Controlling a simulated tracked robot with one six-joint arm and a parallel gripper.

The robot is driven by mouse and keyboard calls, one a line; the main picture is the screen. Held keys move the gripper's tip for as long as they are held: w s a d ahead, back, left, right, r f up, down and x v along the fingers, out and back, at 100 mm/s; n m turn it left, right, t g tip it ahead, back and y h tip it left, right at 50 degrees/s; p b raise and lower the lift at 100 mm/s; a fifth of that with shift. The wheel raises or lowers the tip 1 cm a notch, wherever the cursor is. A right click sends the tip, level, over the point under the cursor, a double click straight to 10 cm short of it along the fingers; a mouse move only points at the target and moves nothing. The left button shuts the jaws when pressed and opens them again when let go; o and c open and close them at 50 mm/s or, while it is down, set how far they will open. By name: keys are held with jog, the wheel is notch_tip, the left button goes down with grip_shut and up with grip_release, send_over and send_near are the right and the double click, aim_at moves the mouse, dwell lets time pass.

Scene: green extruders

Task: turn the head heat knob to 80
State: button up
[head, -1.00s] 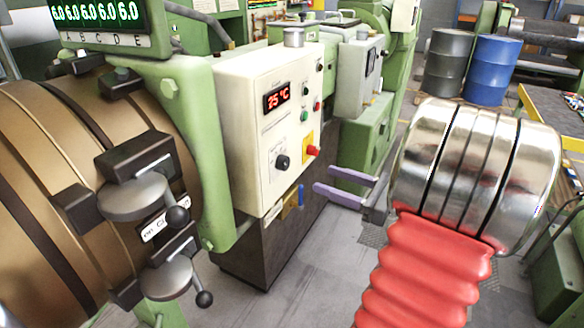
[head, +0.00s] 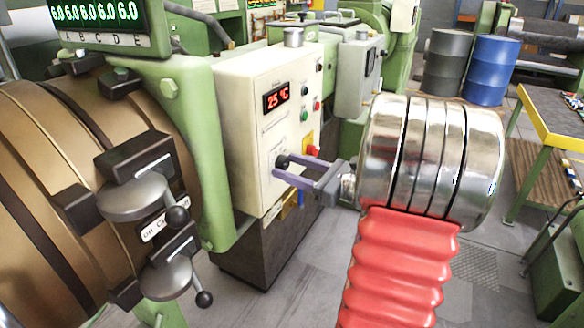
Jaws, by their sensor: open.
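The cream control box (head: 250,135) stands in the middle of the head view. Its red display (head: 276,97) reads 25 °C. The black heat knob (head: 282,161) is on the lower part of its front face; its pointer is too small to read. My gripper (head: 280,171) is open, with its two pale purple fingers pointing left at the knob. The fingertips are at or very near the knob and overlap its lower edge in the picture. I cannot tell whether they touch it.
A red button (head: 313,151) on a yellow plate sits just right of the knob, close above my fingers. Small buttons line the box's right edge. A large brown cylinder (head: 60,200) with clamp handles stands at left. Blue (head: 488,70) and grey drums stand at back right.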

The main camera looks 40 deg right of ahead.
jog(key=shift+w, duration=0.1)
jog(key=shift+c, duration=0.4)
jog(key=c, duration=1)
jog(key=shift+o, duration=0.2)
